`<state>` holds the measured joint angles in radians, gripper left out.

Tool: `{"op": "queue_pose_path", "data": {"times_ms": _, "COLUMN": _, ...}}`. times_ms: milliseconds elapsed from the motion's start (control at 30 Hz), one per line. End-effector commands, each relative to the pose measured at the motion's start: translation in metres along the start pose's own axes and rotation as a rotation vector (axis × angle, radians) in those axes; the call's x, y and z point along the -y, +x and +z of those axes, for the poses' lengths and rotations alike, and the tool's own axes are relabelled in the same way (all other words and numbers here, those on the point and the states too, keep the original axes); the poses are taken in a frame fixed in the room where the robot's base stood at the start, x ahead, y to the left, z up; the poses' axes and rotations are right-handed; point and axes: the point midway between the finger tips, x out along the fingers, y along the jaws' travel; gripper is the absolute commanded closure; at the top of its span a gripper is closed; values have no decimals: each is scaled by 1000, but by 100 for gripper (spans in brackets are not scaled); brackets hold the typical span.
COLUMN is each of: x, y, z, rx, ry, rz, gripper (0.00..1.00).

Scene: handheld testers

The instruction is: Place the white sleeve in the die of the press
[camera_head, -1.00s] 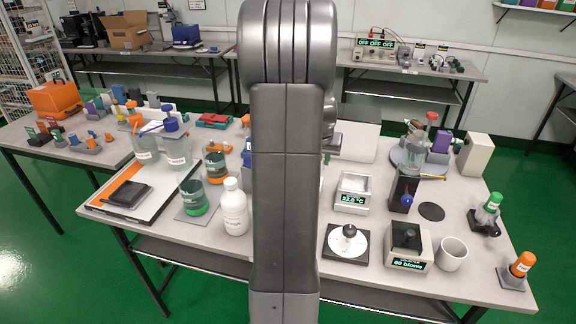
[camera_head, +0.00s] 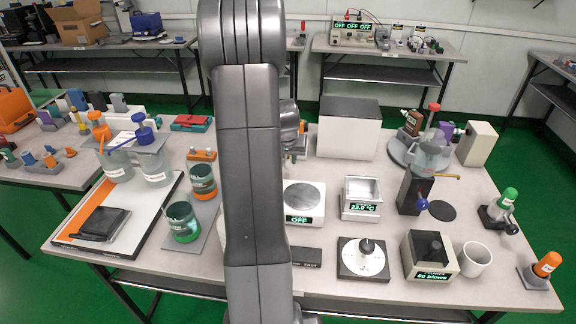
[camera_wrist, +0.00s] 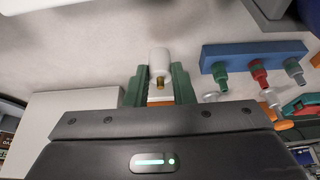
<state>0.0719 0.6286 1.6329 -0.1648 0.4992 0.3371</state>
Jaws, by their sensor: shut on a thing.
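My gripper (camera_wrist: 157,90) shows in the wrist view with two green fingers. It is shut on a small white cylinder (camera_wrist: 160,62), which looks like the white sleeve. A brass-coloured tip shows at the cylinder's near end, and an orange and white piece lies below it between the fingers. In the head view my arm hides most of the gripper and what it holds. I cannot pick out the press or its die with certainty in either view.
In the wrist view a blue rack (camera_wrist: 252,55) with coloured pegs is right of the fingers. In the head view a white box (camera_head: 348,130) stands at the back. A hotplate (camera_head: 303,200), a counter device (camera_head: 428,257) and a white cup (camera_head: 474,260) crowd the right half.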

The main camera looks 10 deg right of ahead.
Motion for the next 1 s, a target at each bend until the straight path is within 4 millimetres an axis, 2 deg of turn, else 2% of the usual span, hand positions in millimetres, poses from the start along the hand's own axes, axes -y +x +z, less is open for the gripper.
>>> {"op": "queue_pose_path", "data": {"times_ms": 100, "x": 0, "y": 18, "z": 8, "rx": 4, "ry": 1, "rz": 1, "gripper": 99}}
{"op": "queue_pose_path", "data": {"times_ms": 200, "x": 0, "y": 26, "z": 12, "rx": 2, "ry": 0, "rz": 1, "gripper": 99}}
{"op": "queue_pose_path", "data": {"times_ms": 567, "x": 0, "y": 31, "z": 13, "rx": 1, "ry": 0, "rz": 0, "gripper": 99}}
{"op": "queue_pose_path", "data": {"times_ms": 600, "x": 0, "y": 29, "z": 12, "rx": 0, "ry": 0, "rz": 0, "gripper": 70}}
{"op": "queue_pose_path", "data": {"times_ms": 667, "x": 0, "y": 29, "z": 12, "rx": 1, "ry": 0, "rz": 0, "gripper": 58}}
{"op": "queue_pose_path", "data": {"times_ms": 1000, "x": 0, "y": 27, "z": 12, "rx": 1, "ry": 0, "rz": 0, "gripper": 56}}
